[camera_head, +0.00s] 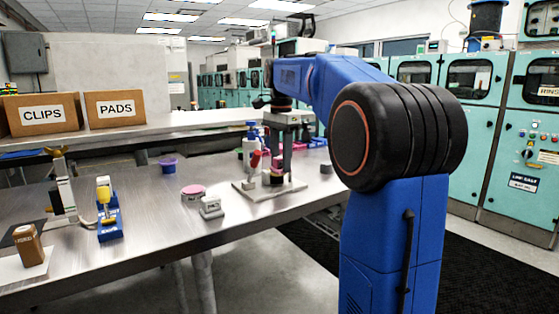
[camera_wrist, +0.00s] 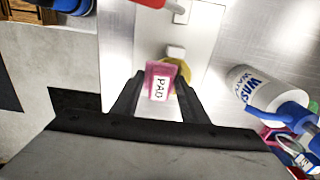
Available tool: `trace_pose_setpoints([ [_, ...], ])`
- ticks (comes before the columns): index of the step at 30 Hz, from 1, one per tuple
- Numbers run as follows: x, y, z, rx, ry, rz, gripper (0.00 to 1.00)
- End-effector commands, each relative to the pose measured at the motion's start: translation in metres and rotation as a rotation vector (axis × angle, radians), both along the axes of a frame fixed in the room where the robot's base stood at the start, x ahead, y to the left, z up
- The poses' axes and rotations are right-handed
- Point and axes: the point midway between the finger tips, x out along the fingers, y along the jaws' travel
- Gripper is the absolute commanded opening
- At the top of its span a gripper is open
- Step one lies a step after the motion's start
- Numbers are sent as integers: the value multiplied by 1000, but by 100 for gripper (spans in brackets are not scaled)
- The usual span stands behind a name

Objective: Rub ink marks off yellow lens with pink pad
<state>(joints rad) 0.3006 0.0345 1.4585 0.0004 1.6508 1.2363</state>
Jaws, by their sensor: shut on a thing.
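My gripper (camera_wrist: 160,88) is shut on the pink pad (camera_wrist: 153,68), which carries a white label reading PAD. The yellow lens (camera_wrist: 184,69) shows as a rounded yellow edge behind and beside the pad in the wrist view; the pad covers most of it. I cannot tell whether the pad touches the lens. No ink marks are visible on the part that shows. A small white block (camera_wrist: 175,52) sits beside the lens, on a pale plate (camera_wrist: 208,20). In the head view, my gripper (camera_head: 277,160) is over the base plate (camera_head: 258,194) of a stand.
A white wash bottle (camera_wrist: 252,88) with a blue top stands right of the plate in the wrist view. On the bench (camera_head: 150,255) are a pink-topped round container (camera_head: 193,191), a small white device (camera_head: 211,208), a purple cup (camera_head: 168,165) and a blue-based tool (camera_head: 109,222).

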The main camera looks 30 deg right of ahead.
Motion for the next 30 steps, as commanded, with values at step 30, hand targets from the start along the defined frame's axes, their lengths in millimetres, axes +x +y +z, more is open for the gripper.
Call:
trace_pose_setpoints([
  [30,31,-1,0,-2,-3,0,22],
])
